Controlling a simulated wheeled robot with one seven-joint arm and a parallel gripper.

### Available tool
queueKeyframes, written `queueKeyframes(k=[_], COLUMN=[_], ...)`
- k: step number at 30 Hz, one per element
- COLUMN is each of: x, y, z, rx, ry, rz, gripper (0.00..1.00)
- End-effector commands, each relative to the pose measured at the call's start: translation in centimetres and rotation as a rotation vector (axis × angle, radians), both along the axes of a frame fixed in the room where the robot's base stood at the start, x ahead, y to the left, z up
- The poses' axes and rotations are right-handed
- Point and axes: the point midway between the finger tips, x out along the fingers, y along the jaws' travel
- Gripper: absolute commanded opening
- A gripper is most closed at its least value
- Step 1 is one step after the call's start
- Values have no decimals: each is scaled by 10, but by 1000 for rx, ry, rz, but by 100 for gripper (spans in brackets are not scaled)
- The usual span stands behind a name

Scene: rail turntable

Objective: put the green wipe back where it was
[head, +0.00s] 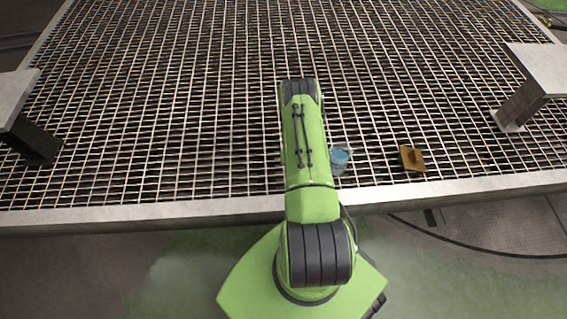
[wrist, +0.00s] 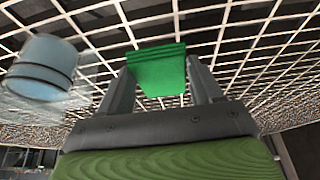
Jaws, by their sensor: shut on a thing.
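The green wipe (wrist: 158,70) is between the two fingers of my gripper (wrist: 160,85) in the wrist view. My gripper is shut on it. The wipe looks like a small folded cloth and hangs over a metal grating. In the head view my green arm reaches forward over the grating and hides both the gripper and the wipe. I cannot tell how far the wipe is above the grating.
A light blue bucket (head: 339,161) stands on the grating (head: 180,110) just right of my arm; it also shows at left in the wrist view (wrist: 42,68). An orange-brown object (head: 412,158) lies farther right. Grey blocks stand at both sides. The grating's left part is clear.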

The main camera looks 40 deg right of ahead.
Motion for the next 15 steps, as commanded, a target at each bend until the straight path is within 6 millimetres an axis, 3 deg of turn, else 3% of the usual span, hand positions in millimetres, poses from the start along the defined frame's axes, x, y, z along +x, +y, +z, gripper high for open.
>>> queueKeyframes(k=[1, 3, 12, 15], x=[-1, 0, 0, 1], y=[1, 1, 1, 0], z=[-20, -33, -77, -77], rx=[1, 0, 0, 0], ry=[2, 1, 0, 0], rz=[0, 1, 2, 2], gripper=[40, 40, 40, 41])
